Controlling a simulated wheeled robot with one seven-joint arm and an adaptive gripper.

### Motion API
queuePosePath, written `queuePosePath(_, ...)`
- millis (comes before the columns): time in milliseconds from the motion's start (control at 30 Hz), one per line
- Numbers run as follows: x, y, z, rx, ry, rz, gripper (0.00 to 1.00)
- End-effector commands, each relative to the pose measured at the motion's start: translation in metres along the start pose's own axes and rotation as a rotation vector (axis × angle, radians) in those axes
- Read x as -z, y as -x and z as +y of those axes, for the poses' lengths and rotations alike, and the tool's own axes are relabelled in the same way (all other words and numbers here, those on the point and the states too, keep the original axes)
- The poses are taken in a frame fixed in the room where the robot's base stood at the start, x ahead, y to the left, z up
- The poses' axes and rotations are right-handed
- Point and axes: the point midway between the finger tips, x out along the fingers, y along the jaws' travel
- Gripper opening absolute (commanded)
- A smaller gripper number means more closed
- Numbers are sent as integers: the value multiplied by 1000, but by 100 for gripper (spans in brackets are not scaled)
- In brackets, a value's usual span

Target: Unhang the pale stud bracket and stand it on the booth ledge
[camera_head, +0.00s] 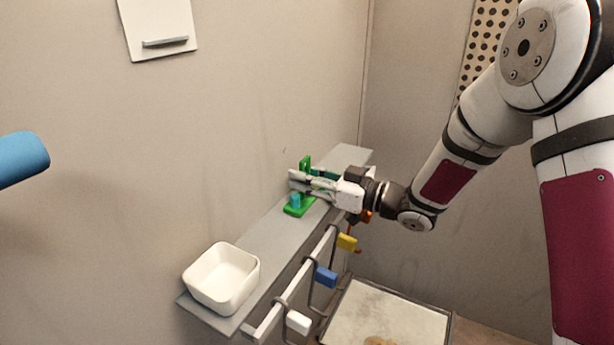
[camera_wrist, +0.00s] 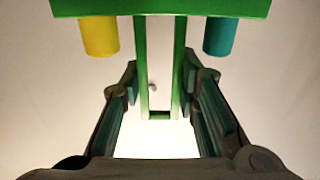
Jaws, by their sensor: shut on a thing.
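My gripper (camera_head: 312,184) is shut on a green bracket (camera_head: 299,208) at the far part of the grey booth ledge (camera_head: 262,240). In the wrist view the bracket's two green uprights (camera_wrist: 141,70) lie between my fingers (camera_wrist: 160,95). Its green plate (camera_wrist: 160,8) carries a yellow stud (camera_wrist: 99,37) and a teal stud (camera_wrist: 220,36); the teal stud also shows in the head view (camera_head: 295,200). The bracket looks upright with its plate low, at the ledge; I cannot tell whether it touches. I see no clearly pale stud on it.
A white bowl (camera_head: 221,280) stands at the ledge's near end. A rail (camera_head: 292,285) with hooks runs along the ledge's front, bearing white (camera_head: 298,322), blue (camera_head: 325,276), yellow (camera_head: 347,242) and orange (camera_head: 366,215) pieces. Bare ledge lies between bowl and bracket. The wall is close behind.

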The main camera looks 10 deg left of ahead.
Motion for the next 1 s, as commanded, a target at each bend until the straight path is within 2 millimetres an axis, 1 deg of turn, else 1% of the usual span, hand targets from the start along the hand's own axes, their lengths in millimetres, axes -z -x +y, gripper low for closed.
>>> queuePosePath(167, 1, 0, 0, 0, 1, 2, 0)
queuePosePath(200, 1, 0, 0, 0, 1, 2, 38)
queuePosePath(267, 1, 0, 0, 0, 1, 2, 51)
queuePosePath(567, 0, 1, 0, 0, -1, -1, 52)
queuePosePath(667, 0, 5, 1, -1, -1, -1, 52)
queuePosePath(767, 0, 16, 1, -3, 0, 0, 52)
queuePosePath(867, 0, 34, 1, -4, -1, -1, 52)
queuePosePath(1000, 0, 64, 2, -5, 0, 0, 52)
